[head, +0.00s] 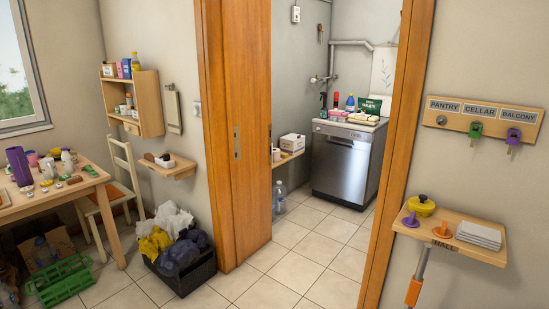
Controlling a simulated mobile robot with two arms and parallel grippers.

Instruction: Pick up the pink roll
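I cannot make out a pink roll for certain. A small pink item (32,158) shows on the wooden table (72,188) at the left, partly behind a purple cylinder (18,166). It is too small to tell whether it is a roll. Neither of my grippers is in view.
A chair (118,180) stands against the table. A green crate (60,281) and a black bin of bags (183,272) are on the floor. An open doorway leads to a dishwasher (343,165). A wall shelf (455,238) is at the right. Tiled floor lies clear in the middle.

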